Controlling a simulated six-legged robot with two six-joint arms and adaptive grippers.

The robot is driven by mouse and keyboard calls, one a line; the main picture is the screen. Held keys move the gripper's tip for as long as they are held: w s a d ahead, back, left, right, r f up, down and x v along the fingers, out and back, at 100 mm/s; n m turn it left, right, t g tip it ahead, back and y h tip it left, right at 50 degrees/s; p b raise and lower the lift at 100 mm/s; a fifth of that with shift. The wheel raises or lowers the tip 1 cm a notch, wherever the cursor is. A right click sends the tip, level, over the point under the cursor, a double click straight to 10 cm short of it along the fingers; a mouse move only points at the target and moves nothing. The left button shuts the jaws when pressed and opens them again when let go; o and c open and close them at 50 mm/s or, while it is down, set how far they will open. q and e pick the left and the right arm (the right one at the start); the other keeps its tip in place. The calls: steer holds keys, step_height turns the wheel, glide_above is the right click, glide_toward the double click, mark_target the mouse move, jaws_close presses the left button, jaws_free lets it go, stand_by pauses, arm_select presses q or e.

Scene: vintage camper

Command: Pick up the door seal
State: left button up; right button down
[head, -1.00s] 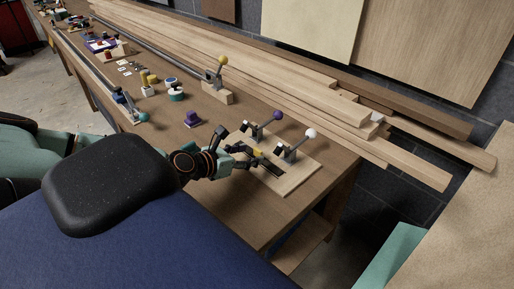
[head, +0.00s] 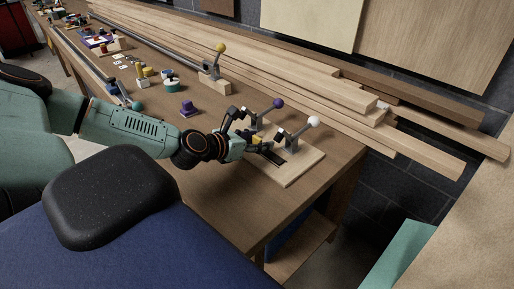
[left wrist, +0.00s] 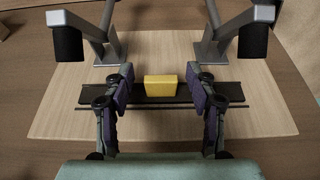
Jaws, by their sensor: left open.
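A flat black strip, which looks like the door seal (left wrist: 184,92), lies across a pale wooden board (left wrist: 270,118). It also shows in the head view (head: 272,154), partly hidden by my gripper. A yellow block (left wrist: 160,86) sits on the middle of the strip. A thin dark line runs along the strip's near side. My left gripper (left wrist: 163,98) is open, its fingers apart on either side of the yellow block, with gaps to it. In the head view it reaches in over the board (head: 300,169) from the left. My right gripper is not in view.
Two lever clamps, one with a purple knob (head: 278,103) and one with a white knob (head: 313,121), stand on the board just beyond the strip. Long timber planks (head: 330,93) lie behind. A purple piece (head: 188,108) and other small parts stand along the bench to the left.

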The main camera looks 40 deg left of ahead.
arm_select(q)
steer(key=shift+s+r, duration=0.1)
steer(key=shift+c, duration=0.5)
steer(key=shift+w+d, duration=0.1)
steer(key=shift+w, duration=0.1)
steer(key=c, duration=0.5)
steer(key=shift+s, duration=0.2)
steer(key=c, duration=0.5)
steer(key=shift+w, duration=0.1)
steer(key=shift+r, duration=0.1)
